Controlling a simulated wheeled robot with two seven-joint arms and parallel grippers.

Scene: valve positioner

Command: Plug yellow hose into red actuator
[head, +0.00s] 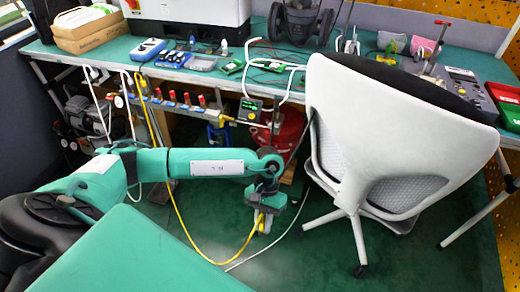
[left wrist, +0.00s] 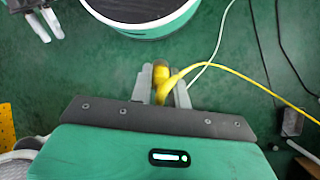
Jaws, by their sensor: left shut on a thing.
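The yellow hose (head: 180,207) hangs from the valve row under the bench, loops near the floor and rises to my left gripper (head: 262,222). In the left wrist view, the left gripper (left wrist: 161,90) is shut on the hose's yellow end fitting (left wrist: 160,74), which sits between the grey fingers. The hose (left wrist: 240,74) trails off to the right there. A red body (head: 287,132) stands under the bench, partly hidden by the chair; I cannot tell its port. What looks like my right gripper (left wrist: 42,22) shows at the top left of the wrist view, its opening unclear.
A white office chair (head: 385,140) stands to the right of my left gripper. A valve row (head: 175,102) with red handles and a small display box (head: 250,109) are at the bench front. A white cable (head: 270,247) lies on the green floor.

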